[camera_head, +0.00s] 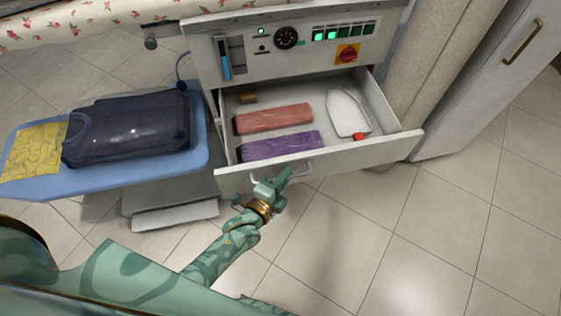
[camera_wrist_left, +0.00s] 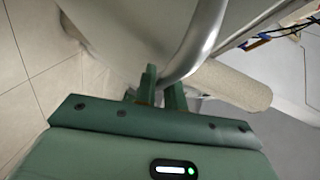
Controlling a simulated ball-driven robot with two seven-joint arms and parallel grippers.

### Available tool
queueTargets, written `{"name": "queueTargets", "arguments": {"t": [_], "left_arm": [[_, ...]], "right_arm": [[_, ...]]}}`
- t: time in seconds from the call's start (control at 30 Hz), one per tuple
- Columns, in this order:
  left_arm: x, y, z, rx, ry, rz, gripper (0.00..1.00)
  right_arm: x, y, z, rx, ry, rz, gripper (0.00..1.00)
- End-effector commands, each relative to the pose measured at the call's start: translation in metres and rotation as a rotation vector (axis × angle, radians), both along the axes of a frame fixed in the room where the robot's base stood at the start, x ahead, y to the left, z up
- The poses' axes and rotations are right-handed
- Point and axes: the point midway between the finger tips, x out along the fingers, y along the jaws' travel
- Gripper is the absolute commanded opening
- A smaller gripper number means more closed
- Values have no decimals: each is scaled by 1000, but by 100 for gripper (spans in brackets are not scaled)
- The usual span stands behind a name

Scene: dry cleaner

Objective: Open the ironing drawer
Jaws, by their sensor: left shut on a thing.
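The ironing drawer (camera_head: 390,150) is a pale grey drawer under a control panel, and it stands well open in the head view. Its inside is exposed. A curved metal handle (camera_head: 298,172) is on its front; the handle also shows large in the left wrist view (camera_wrist_left: 192,42). My left gripper (camera_head: 274,184) is at the drawer front, shut on the handle. In the left wrist view its fingers (camera_wrist_left: 160,88) meet the handle's lower end. My right gripper is not in view.
A blue board (camera_head: 200,145) with a dark garment (camera_head: 130,130) stands left. A white cabinet (camera_head: 490,70) stands right. The tiled floor in front is clear.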

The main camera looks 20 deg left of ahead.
Motion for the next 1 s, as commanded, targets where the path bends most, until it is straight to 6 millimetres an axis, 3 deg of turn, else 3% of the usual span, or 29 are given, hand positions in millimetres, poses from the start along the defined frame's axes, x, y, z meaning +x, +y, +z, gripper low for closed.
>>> {"name": "queueTargets", "arguments": {"t": [0.57, 0.6, 1.0], "left_arm": [[-10, -6, -1, 1, 2, 1, 0], [-10, -6, -1, 1, 2, 1, 20], [-9, -6, 0, 0, 0, 0, 20]], "right_arm": [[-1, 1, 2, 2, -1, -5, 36], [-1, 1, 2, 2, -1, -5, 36], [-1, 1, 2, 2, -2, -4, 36]]}}
